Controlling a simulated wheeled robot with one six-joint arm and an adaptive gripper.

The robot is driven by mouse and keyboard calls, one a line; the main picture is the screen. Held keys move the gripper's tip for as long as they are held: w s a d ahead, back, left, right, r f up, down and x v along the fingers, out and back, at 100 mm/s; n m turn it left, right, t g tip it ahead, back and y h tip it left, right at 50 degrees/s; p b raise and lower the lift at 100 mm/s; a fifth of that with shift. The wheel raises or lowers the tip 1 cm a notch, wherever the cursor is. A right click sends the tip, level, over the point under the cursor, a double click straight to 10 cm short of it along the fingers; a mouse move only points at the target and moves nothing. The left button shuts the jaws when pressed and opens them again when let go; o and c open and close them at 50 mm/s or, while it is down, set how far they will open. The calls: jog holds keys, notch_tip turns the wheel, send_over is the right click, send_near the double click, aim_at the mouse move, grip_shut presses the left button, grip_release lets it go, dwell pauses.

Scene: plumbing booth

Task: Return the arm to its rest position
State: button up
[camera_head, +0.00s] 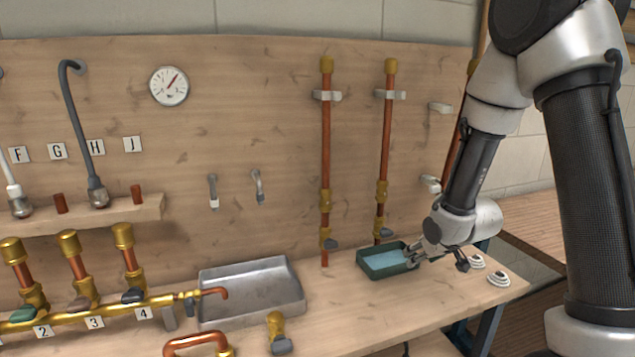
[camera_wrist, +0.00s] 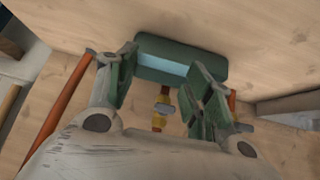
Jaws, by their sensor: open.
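My gripper (camera_head: 418,252) is at the right end of the workbench, beside a small green tray (camera_head: 364,271) with a blue inside. In the wrist view the two fingers of my gripper (camera_wrist: 165,88) are spread apart with nothing between them. The green tray (camera_wrist: 180,50) shows just beyond the fingertips in that view. I cannot tell whether the fingers touch the tray. My arm (camera_head: 478,150) reaches down from the upper right, bent at the elbow.
Vertical copper pipes (camera_head: 326,150) with brass fittings stand against the wooden back panel (camera_head: 250,110). A grey metal tray (camera_head: 250,290) is at mid-bench. White round pieces (camera_head: 498,279) lie right of my gripper. A brass valve manifold (camera_head: 75,315) is at left. Open space lies above the bench.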

jog(key=s+d+r+m+g+h, duration=0.1)
jog(key=s+d+r+g, duration=0.3)
jog(key=s, duration=0.5)
jog(key=s+d+r+m+g+h, duration=0.1)
jog(key=s+d+r+g, duration=0.1)
jog(key=s+r, duration=0.5)
jog(key=s+r+m+t, duration=0.1)
jog(key=s+r+t, duration=0.1)
jog(key=s+r, duration=0.9)
jog(key=shift+s+d+t, duration=0.3)
jog(key=shift+s, duration=0.8)
